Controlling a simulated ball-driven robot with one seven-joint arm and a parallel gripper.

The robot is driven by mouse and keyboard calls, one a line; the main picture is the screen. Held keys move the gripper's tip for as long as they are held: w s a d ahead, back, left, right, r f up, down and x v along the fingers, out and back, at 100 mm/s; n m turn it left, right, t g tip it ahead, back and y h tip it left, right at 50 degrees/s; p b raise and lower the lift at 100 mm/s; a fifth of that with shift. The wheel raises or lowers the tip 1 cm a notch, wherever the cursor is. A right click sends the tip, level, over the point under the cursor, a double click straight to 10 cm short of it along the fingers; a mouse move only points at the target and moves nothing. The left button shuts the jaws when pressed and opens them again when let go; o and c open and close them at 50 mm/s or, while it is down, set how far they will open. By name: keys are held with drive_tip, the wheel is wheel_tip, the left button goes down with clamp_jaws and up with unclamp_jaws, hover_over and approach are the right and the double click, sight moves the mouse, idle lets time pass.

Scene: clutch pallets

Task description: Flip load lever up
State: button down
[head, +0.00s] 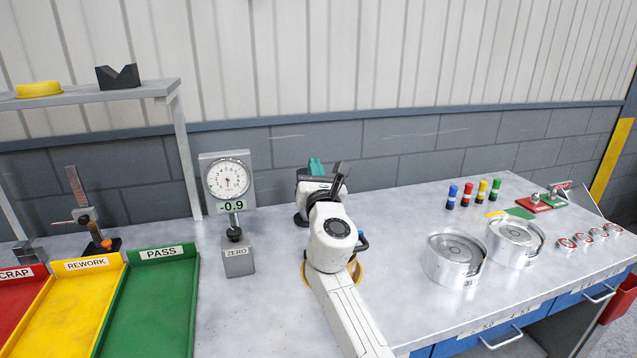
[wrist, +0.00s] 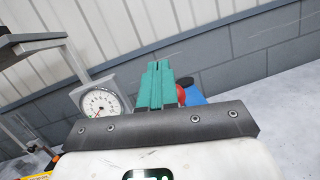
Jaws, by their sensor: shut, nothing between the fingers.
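My gripper (head: 315,167) shows its teal fingers pointing up and away, above the back of the bench and right of the dial gauge. In the wrist view the teal fingers (wrist: 157,82) are closed together with nothing between them. A red rounded part (wrist: 181,96) and a blue part (wrist: 194,94) show just right of the fingers, partly hidden by them and the gripper's dark bar. I cannot tell whether either belongs to the load lever. No load lever can be made out clearly; my arm covers the middle of the bench in the head view.
The dial gauge (head: 228,180), reading -0.9, stands over a ZERO block (head: 238,258). Red, yellow and green trays (head: 150,310) lie left. Two metal drums (head: 455,262) and several coloured cylinders (head: 467,195) stand right. A shelf (head: 150,88) is at upper left.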

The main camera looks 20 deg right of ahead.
drive_tip(key=shift+x, duration=1)
drive_tip(key=shift+a, duration=0.15)
drive_tip(key=shift+s, duration=0.1)
idle(0.6)
